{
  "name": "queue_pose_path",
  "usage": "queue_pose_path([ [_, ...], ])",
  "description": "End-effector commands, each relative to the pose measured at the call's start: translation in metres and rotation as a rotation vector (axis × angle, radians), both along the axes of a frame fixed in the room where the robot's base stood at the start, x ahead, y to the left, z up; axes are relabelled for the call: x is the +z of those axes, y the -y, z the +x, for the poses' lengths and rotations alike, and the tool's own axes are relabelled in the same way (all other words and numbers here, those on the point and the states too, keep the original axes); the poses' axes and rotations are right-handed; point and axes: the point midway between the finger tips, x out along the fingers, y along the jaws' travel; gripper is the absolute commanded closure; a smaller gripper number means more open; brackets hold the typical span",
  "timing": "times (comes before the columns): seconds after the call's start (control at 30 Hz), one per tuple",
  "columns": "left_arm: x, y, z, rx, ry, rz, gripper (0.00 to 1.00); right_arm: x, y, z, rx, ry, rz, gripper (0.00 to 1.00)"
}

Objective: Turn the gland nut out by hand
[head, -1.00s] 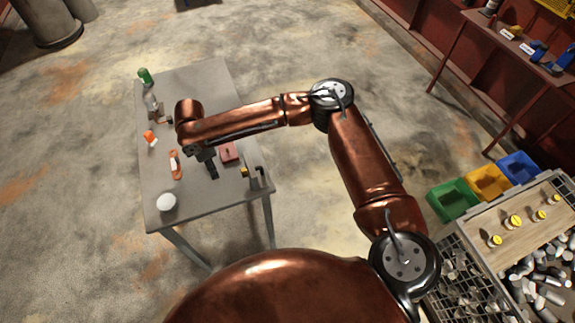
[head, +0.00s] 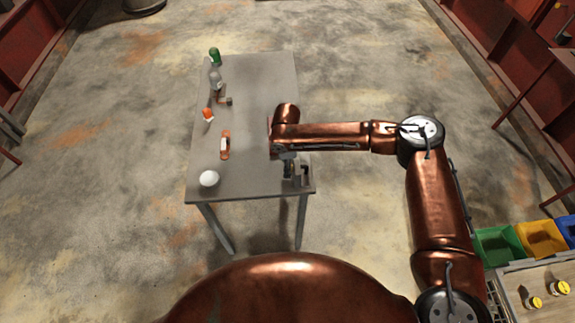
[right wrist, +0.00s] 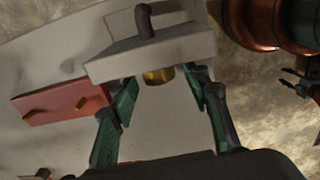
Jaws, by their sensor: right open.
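The brass gland nut (right wrist: 158,76) sticks out below a light grey block (right wrist: 150,52) with a dark bent rod on top, in the right wrist view. My right gripper (right wrist: 165,92) is open, with one green-padded finger on each side of the nut. The fingertips reach up near the block's lower edge; whether they touch the nut or block I cannot tell. In the head view my right gripper (head: 288,167) is at the table's near right corner, beside the dark upright fixture (head: 304,173). The nut cannot be made out there.
A red block (right wrist: 62,100) with brass pins lies beside the left finger. On the grey table (head: 255,85) stand a green can (head: 214,56), a grey bottle (head: 215,80), an orange-and-white item (head: 225,145) and a white round object (head: 209,178). The table's back right is clear.

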Motion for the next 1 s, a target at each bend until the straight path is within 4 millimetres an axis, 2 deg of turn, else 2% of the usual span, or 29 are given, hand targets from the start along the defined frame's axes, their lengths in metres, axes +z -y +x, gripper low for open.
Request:
queue_pose_path([
  [0.27,0.0005,0.0003,0.0076,-0.001,0.010,0.000,0.60,-0.0014,0.0002,0.0001,0.000,0.000,0.000,0.57],
  [0.87,0.0002,0.0004,0.0056,-0.002,0.007,-0.001,0.60,-0.0012,0.0005,0.0002,-0.001,0.000,0.000,0.98],
  [1.0,0.0007,0.0011,0.0053,-0.002,0.007,-0.002,0.60,-0.0010,0.0024,0.0004,-0.002,-0.005,-0.001,0.99],
])
